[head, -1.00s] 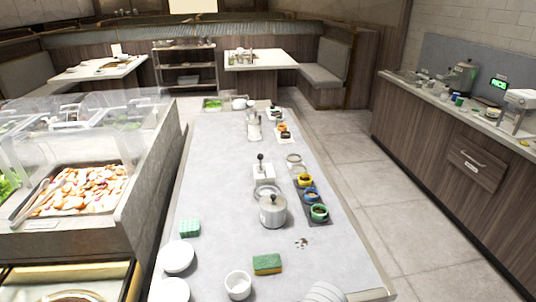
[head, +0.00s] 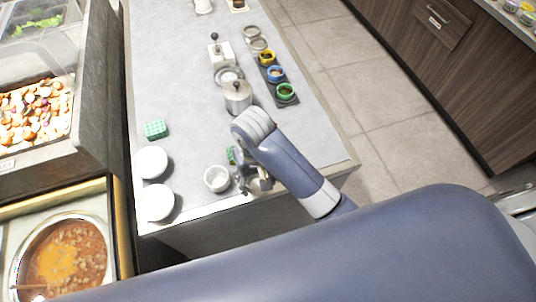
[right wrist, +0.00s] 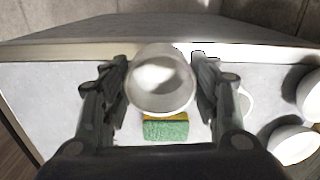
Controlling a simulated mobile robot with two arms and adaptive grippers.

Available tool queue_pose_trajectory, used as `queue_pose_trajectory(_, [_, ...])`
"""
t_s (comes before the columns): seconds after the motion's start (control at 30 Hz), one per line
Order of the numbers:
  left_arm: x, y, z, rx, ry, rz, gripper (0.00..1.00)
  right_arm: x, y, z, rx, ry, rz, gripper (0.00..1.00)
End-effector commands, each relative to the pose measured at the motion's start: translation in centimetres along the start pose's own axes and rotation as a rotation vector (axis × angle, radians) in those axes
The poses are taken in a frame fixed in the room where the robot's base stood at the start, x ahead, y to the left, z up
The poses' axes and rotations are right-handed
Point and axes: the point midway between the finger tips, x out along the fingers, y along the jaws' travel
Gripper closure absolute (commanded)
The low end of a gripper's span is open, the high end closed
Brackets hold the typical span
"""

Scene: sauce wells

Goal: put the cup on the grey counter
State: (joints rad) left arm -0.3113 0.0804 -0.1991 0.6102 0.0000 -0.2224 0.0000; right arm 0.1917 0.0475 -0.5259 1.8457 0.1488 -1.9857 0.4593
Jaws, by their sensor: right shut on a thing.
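A white cup (right wrist: 160,85) is between the two fingers of my right gripper (right wrist: 160,88) in the right wrist view, and the gripper is shut on it. In the head view my right gripper (head: 252,180) is at the front part of the grey counter (head: 180,85), close to its front edge. The held cup is mostly hidden there by the fingers and arm. I cannot tell whether its base touches the counter. Another white cup (head: 217,178) stands on the counter just left of the gripper. My left gripper is out of view.
A green and yellow sponge (right wrist: 166,128) lies close to the held cup. Two white bowls (head: 151,162) (head: 157,202) and a teal block (head: 156,129) are to the left. A metal pot (head: 237,96) and sauce wells (head: 286,93) stand farther back. The counter's left-middle is clear.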

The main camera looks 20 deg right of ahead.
Motion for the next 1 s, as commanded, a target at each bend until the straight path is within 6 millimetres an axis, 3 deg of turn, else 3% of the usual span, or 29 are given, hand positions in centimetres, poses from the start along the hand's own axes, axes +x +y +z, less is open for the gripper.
queue_pose_trajectory(0.1, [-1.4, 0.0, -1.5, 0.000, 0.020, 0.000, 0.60, -0.3, 2.6, -2.3, 0.004, 0.001, 0.004, 0.70])
queue_pose_trajectory(0.33, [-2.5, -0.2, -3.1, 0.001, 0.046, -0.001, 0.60, 0.3, 5.8, -5.1, 0.001, 0.000, 0.001, 0.70])
queue_pose_trajectory(0.47, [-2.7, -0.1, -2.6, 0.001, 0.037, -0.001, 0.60, 0.6, 6.3, -5.6, -0.001, 0.000, -0.001, 0.70])
queue_pose_trajectory(0.73, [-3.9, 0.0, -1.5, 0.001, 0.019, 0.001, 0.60, 3.7, 6.3, -5.6, 0.001, -0.002, 0.000, 0.70])
queue_pose_trajectory(1.0, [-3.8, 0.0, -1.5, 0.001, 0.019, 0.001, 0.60, 4.1, 6.2, -5.6, 0.000, 0.002, -0.001, 0.70])
